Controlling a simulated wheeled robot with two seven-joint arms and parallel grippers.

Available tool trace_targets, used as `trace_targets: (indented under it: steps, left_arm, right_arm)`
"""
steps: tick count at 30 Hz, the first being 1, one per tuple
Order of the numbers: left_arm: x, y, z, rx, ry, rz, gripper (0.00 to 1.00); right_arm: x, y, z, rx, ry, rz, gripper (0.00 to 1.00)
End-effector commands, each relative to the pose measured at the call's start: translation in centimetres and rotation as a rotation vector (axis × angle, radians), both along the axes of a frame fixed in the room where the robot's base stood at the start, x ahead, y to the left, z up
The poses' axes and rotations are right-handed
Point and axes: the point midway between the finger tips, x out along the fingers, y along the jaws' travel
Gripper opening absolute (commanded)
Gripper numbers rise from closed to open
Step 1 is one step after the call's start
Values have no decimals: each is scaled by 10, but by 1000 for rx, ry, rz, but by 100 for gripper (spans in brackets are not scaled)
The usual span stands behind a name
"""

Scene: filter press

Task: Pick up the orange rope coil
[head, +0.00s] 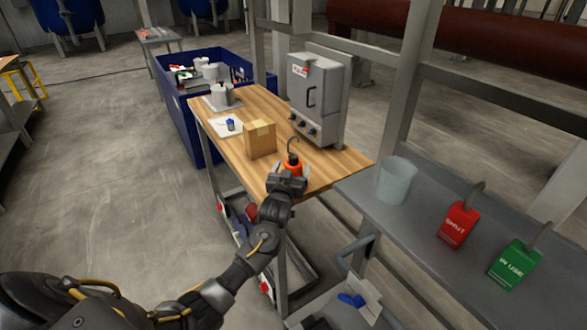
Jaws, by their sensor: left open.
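My right gripper is not in view.
A cardboard box (260,139) and a grey cabinet (318,97) stand just behind on the tabletop. A grey shelf (430,235) at right holds a translucent cup (396,181), a red SHUT tag (458,224) and a green IN USE tag (514,264). A blue bin (187,115) is behind.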

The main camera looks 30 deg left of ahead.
Motion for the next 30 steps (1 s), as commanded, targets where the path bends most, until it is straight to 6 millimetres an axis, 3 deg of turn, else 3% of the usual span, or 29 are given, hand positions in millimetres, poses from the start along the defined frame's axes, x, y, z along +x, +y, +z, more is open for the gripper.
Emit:
trace_targets:
  steps: [9,22,30]
  left_arm:
    - [6,2,-1,1,1,0,79]
    - [6,1,-1,0,1,0,23]
    - [6,2,1,0,-2,0,22]
  right_arm:
    - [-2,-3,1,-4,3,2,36]
    - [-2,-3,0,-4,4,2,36]
    - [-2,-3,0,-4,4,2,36]
